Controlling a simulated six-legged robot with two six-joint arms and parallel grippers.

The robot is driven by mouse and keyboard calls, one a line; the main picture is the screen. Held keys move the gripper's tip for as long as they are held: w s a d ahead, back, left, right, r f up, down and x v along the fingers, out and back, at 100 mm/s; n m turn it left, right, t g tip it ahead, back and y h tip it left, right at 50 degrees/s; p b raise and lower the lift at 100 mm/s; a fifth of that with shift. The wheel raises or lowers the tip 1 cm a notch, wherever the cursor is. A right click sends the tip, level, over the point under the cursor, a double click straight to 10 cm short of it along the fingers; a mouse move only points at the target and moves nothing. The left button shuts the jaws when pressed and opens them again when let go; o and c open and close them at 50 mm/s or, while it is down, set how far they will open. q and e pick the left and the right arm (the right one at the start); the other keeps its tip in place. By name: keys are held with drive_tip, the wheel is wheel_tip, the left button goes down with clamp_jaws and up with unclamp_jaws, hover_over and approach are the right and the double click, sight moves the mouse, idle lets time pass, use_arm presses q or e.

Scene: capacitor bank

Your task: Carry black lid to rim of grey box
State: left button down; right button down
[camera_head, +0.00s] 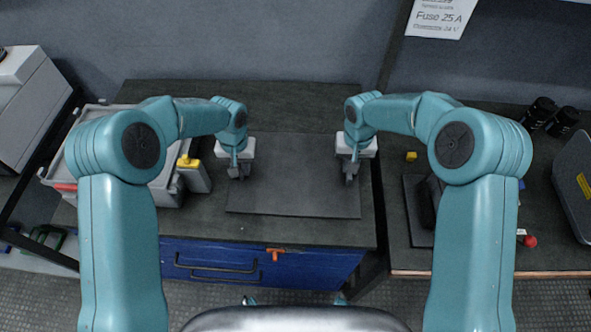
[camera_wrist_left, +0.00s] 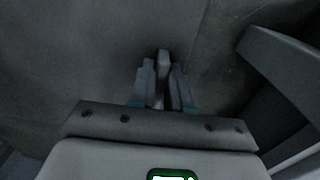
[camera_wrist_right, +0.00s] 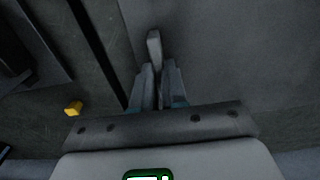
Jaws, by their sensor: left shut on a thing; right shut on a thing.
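The black lid (camera_head: 295,192) is a flat dark panel over the dark bench top in the middle of the head view. My left gripper (camera_head: 239,172) is shut on an upright grey piece at its left side. My right gripper (camera_head: 350,174) is shut on a similar piece at its right side. The lid's surface also shows in the left wrist view (camera_wrist_left: 80,55) and the right wrist view (camera_wrist_right: 230,60). I cannot tell whether the lid touches the bench. The grey box (camera_head: 170,195) is left of the lid, partly hidden by my left arm.
A grey block with a yellow top (camera_head: 192,172) stands at the box's right side, near my left gripper. A blue drawer cabinet (camera_head: 215,262) is below the bench. On the right bench are a small yellow cube (camera_head: 411,156) and a red knob (camera_head: 530,241). The bench behind the lid is clear.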

use_arm(q)
drive_tip(key=shift+r, duration=0.15)
use_arm(e)
drive_tip(key=shift+r, duration=0.15)
idle(0.6)
